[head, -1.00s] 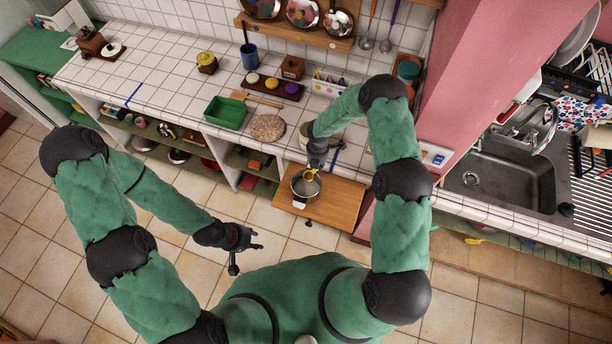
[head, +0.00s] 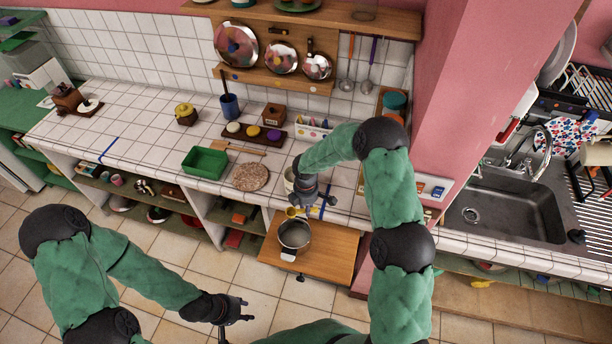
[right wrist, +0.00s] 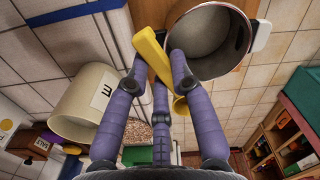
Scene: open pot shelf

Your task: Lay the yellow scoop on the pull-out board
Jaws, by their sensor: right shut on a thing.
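The yellow scoop (head: 291,212) is held in my right gripper (head: 304,200), at the far rim of a metal pot (head: 294,236). In the right wrist view the fingers of my right gripper (right wrist: 160,65) are shut on the scoop (right wrist: 151,52), beside the pot (right wrist: 212,40). The scoop's lower part is partly hidden by the fingers. The pull-out board (head: 335,248) is brown wood and sticks out below the counter, with the pot on its left part. My left gripper (head: 238,312) is open and empty, low over the floor at left.
A white canister lettered M (right wrist: 85,100) stands near the right gripper. A round speckled mat (head: 251,177), a green tray (head: 205,162) and a dark tray with coloured discs (head: 253,132) are on the tiled counter. The board's right part is bare. A pink pillar (head: 465,90) rises at right.

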